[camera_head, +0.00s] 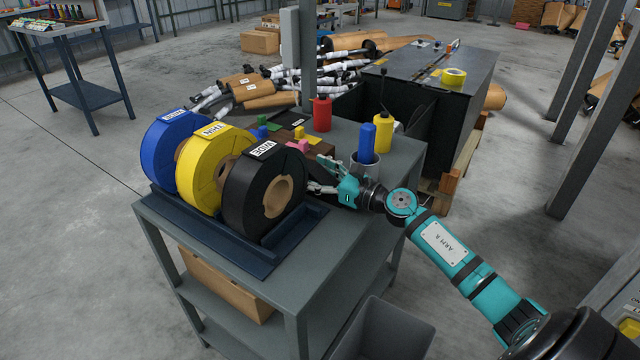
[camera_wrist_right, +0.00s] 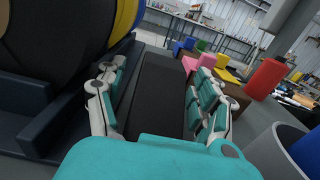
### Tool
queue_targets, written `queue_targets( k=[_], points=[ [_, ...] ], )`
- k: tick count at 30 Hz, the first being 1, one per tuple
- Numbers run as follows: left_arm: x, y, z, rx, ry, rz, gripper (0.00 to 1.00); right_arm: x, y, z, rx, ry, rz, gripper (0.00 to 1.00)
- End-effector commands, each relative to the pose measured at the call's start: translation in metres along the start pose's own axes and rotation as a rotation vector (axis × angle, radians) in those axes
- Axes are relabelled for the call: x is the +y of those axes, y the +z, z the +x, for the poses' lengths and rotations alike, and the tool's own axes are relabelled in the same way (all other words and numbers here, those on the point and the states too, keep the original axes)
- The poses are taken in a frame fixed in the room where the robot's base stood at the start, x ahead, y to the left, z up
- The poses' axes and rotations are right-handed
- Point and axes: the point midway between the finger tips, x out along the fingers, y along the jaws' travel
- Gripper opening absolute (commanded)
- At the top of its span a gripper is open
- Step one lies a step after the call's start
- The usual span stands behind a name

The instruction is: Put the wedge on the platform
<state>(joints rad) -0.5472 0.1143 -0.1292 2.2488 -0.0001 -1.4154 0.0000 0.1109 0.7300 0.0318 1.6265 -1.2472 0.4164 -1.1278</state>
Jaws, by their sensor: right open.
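A long black block, which looks like the wedge (camera_head: 321,167), lies on the grey cart top just right of the black roll. In the right wrist view the wedge (camera_wrist_right: 157,95) lies lengthwise between the fingers of my right gripper (camera_wrist_right: 160,72). My right gripper (camera_head: 318,178) is open, with one finger on each side of the wedge; I cannot tell whether they touch it. A brown board (camera_head: 322,147) with coloured blocks, possibly the platform, lies just beyond the wedge. It also shows in the right wrist view (camera_wrist_right: 235,95). My left gripper is not in view.
Blue, yellow and black rolls (camera_head: 262,190) stand in a dark rack (camera_head: 270,260) on the left of the cart. A grey cup with a blue bottle (camera_head: 366,143), a yellow bottle (camera_head: 383,132) and a red bottle (camera_head: 321,113) stand to the right and behind.

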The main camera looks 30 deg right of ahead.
Motion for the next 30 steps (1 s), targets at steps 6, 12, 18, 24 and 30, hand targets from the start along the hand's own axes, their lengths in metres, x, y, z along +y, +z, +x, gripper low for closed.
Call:
queue_targets(
  k=[6,12,18,24,30],
  points=[
    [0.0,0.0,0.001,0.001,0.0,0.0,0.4,0.0,0.0,0.0,0.0,0.0,0.0,0.5],
    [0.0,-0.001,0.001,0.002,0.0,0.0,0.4,0.0,0.0,0.0,0.0,0.0,0.0,0.23],
    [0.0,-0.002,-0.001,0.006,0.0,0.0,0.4,0.0,0.001,0.0,-0.001,0.0,0.0,0.0],
    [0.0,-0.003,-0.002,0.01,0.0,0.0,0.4,0.0,0.001,0.0,-0.001,0.0,-0.001,0.0],
    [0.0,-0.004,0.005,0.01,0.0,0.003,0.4,-0.001,0.01,-0.001,-0.001,-0.001,-0.004,0.0]
  ],
)
